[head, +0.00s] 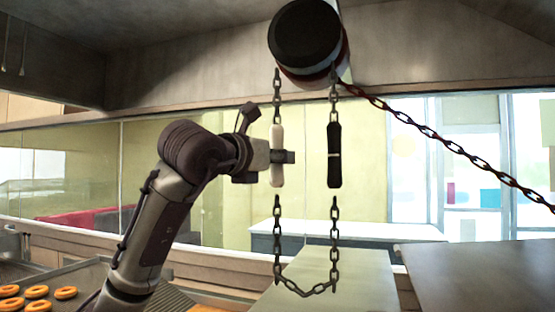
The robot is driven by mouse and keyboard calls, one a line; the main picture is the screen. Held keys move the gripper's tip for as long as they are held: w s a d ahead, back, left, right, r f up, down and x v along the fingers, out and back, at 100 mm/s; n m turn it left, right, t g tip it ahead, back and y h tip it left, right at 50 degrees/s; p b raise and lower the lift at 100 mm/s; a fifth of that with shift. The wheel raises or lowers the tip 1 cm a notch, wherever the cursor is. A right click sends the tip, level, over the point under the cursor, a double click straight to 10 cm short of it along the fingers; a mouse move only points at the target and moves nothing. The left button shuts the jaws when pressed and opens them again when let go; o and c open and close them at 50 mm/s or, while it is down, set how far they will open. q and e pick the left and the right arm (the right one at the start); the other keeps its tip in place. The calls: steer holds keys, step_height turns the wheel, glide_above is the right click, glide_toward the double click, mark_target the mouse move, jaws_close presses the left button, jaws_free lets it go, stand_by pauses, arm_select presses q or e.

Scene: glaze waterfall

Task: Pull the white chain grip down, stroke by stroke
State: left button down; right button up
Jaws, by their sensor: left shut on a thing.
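The white chain grip (277,178) hangs upright on the left run of a dark chain, below a round black drum (305,36). My left gripper (282,157) comes in from the left and is shut on the white grip near its middle, hiding part of it. A black chain grip (334,157) with a pale band hangs on the right run, a little apart from my gripper. Below both grips the chain (307,291) joins in a loop. My right gripper is not in view.
A dark red chain (440,142) slants from the drum down to the right edge. Orange rings (37,292) lie on a tray at the lower left. A dark flat surface (480,275) is at the lower right, and a pale board (335,268) lies behind the chain loop.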

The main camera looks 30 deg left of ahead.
arm_select(q)
step_height(320, 180, down, 18)
steer(key=b, duration=1.5)
steer(key=shift+d+r, duration=0.15)
steer(key=shift+r, duration=0.15)
step_height(320, 180, up, 18)
steer(key=p, duration=1.4)
steer(key=shift+p, duration=0.35)
steer(key=shift+s, duration=0.1)
